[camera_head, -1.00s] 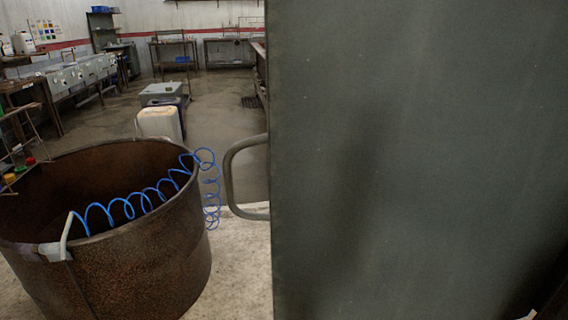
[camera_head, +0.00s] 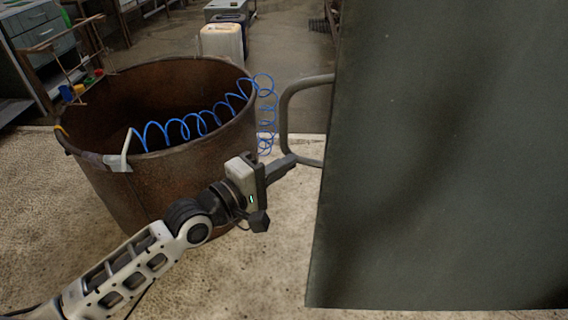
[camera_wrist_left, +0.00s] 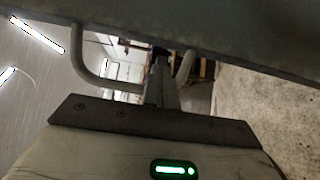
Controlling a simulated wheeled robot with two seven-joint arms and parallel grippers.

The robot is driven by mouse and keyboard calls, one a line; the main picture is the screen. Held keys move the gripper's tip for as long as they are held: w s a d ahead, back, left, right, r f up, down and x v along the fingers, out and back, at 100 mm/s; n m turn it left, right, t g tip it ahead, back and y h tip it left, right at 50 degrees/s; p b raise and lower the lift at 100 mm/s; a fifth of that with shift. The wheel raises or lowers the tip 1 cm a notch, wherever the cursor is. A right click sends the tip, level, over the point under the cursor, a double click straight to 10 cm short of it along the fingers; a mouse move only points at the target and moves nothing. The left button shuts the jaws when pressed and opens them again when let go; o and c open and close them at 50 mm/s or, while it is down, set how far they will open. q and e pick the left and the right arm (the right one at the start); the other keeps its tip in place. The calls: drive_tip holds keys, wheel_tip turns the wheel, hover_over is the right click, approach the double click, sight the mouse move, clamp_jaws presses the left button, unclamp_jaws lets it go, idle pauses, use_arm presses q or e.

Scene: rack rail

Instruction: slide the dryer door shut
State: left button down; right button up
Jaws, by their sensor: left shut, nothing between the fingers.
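The dryer door is the large grey-green panel (camera_head: 435,150) filling the right of the head view. Its bent bar handle (camera_head: 284,110) sticks out from the left edge. My left gripper (camera_head: 290,161) is shut and empty, with its tips by the lower end of the handle. In the left wrist view the fingers (camera_wrist_left: 161,70) overlap the handle (camera_wrist_left: 85,72), between its two legs, near the door (camera_wrist_left: 230,35). I cannot tell whether they touch it. My right gripper is not in view.
A rusty round drum (camera_head: 180,160) stands just left of my left gripper, with a coiled blue hose (camera_head: 190,125) at its rim. A pale canister (camera_head: 222,42) stands behind on the floor. Pale floor (camera_head: 270,260) is clear below the gripper.

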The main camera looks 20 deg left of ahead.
use_arm(q)
drive_tip(key=x, duration=0.7)
drive_tip(key=shift+w, duration=0.2)
drive_tip(key=shift+d+f, duration=0.1)
